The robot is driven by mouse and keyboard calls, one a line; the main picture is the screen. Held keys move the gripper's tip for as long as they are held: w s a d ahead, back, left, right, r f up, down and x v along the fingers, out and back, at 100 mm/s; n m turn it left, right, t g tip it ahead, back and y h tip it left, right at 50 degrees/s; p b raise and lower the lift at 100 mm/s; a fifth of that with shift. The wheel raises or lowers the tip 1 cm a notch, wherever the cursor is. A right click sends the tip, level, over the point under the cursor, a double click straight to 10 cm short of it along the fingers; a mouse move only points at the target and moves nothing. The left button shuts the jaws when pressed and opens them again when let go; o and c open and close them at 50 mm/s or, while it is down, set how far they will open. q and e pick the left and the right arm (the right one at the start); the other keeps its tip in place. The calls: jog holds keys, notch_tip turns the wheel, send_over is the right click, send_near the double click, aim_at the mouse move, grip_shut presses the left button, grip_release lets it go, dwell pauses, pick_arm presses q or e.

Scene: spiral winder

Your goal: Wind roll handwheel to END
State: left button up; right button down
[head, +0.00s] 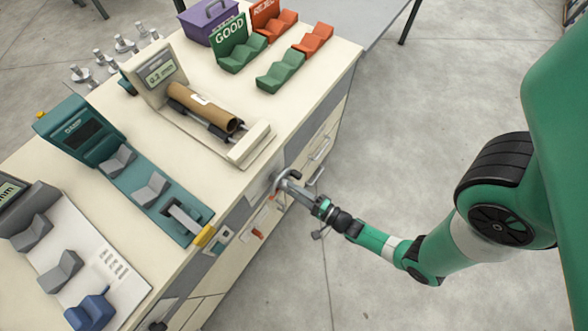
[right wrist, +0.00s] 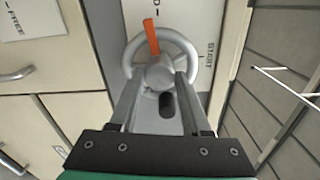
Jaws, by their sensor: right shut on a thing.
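The roll handwheel (right wrist: 188,46) is a grey ring with a central hub on the cabinet's front face. An orange pointer (right wrist: 152,37) on it points up and slightly left in the right wrist view. The word START shows to the right of the wheel; above it, only a letter D and a short mark show. My right gripper (right wrist: 158,78) is shut on the wheel's hub, its fingers on either side. In the head view my right gripper (head: 284,186) reaches the cabinet front, partly covering the wheel. My left gripper is not in view.
A brown cardboard roll (head: 203,106) lies on rollers on the bench top above. Green trays (head: 280,72), red trays (head: 312,39), a teal gauge (head: 80,132) and a purple box (head: 208,20) stand there. Drawer handles (head: 319,147) project nearby. The floor (head: 400,130) right of the bench is clear.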

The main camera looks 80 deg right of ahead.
jog(key=shift+m, duration=0.6)
jog(key=shift+c, duration=1.8)
grip_release()
jog(key=shift+a, duration=0.1)
